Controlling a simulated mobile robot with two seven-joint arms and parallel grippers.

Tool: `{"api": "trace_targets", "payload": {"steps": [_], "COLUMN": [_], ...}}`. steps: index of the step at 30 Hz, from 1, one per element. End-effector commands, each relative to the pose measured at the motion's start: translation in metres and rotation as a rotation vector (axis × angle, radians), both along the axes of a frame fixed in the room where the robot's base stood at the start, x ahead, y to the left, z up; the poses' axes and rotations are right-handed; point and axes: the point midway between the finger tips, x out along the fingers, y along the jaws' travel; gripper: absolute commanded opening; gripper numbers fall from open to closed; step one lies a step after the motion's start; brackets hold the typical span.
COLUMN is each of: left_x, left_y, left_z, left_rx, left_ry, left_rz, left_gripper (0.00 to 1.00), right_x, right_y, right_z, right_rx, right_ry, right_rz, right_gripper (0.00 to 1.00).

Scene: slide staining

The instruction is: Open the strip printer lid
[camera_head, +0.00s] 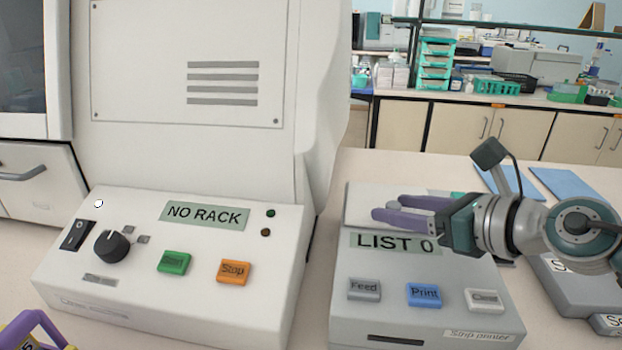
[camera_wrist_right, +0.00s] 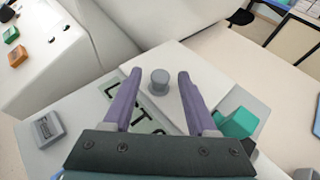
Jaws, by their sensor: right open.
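The grey strip printer (camera_head: 350,318) stands on the bench at lower right in the head view, with a "LIST 0" display and Feed and Print buttons. Its pale lid (camera_head: 358,203) lies flat at the back of its top and looks closed. In the right wrist view the lid (camera_wrist_right: 178,112) carries a round grey knob (camera_wrist_right: 159,82). My right gripper (camera_head: 386,207) is open over the lid. In the wrist view its purple fingers (camera_wrist_right: 159,88) lie on either side of the knob, apart from it. The fingers hide the knob in the head view. My left gripper is out of view.
A large white stainer (camera_head: 60,285) with a "NO RACK" display stands close left of the printer. A teal part (camera_wrist_right: 236,123) is beside the right finger. A purple-handled object (camera_head: 30,325) is at lower left. Blue sheets (camera_head: 565,183) lie behind my right arm.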

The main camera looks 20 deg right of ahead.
Motion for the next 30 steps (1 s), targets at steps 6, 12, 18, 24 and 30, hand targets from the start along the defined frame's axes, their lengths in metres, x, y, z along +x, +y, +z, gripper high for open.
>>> {"api": "trace_targets", "payload": {"steps": [6, 12, 18, 24, 30], "left_x": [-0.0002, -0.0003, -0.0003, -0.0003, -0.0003], "left_y": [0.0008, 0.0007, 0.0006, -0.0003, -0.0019], "left_z": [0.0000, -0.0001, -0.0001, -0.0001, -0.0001], "left_rx": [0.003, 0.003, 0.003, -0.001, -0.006], "left_ry": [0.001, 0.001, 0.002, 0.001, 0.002], "left_rz": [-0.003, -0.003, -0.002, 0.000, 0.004], "left_gripper": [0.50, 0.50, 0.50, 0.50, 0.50], "right_x": [-0.0003, -0.0003, -0.0004, -0.0004, -0.0004], "right_y": [0.0000, -0.0001, -0.0001, 0.0000, 0.0001], "right_z": [0.0002, 0.0003, 0.0004, 0.0004, 0.0005], "right_rx": [0.000, 0.001, 0.001, 0.001, 0.001], "right_ry": [0.000, -0.001, -0.001, -0.001, -0.001], "right_rz": [0.000, 0.000, 0.000, 0.000, 0.000], "right_gripper": [0.51, 0.29, 0.06, 0.00, 0.00]}}
